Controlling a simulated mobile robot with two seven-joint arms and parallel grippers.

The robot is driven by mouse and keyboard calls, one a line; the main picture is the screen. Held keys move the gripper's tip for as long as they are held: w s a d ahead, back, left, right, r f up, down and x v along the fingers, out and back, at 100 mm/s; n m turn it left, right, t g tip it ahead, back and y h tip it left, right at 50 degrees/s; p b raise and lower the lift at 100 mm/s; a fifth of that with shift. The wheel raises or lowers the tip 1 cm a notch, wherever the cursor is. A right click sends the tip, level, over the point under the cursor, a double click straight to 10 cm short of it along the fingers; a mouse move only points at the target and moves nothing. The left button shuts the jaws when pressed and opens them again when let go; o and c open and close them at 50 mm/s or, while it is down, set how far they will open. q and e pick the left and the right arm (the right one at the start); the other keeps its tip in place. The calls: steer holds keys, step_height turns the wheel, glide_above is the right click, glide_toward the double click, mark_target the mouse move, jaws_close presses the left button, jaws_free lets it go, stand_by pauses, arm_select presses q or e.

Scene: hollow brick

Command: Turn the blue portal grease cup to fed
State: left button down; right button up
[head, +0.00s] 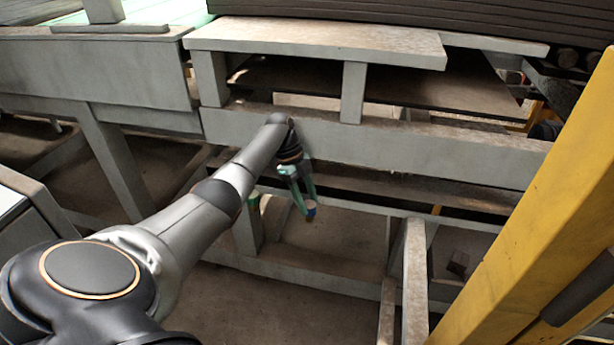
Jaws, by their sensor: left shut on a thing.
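My left arm reaches in from the left, and its gripper (308,205) points down in front of the grey machine frame. Its greenish fingers are shut on a small blue and brownish piece, which I take as the blue portal grease cup (311,213). Most of the cup is hidden by the fingers, and any fed mark or its turned position is too small to tell. A small green piece (254,201) sits on the frame just left of the gripper. My right gripper is not in view.
A grey beam (400,150) runs across behind the gripper, with a worn ledge (320,38) above. A grey rail (415,280) stands to the right below. A thick yellow post (550,210) slants up the right side. Open floor (290,290) shows beneath.

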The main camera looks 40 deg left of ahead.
arm_select(q)
steer(key=c, duration=0.5)
jaws_free()
steer(key=shift+o, duration=0.6)
steer(key=shift+r, duration=0.1)
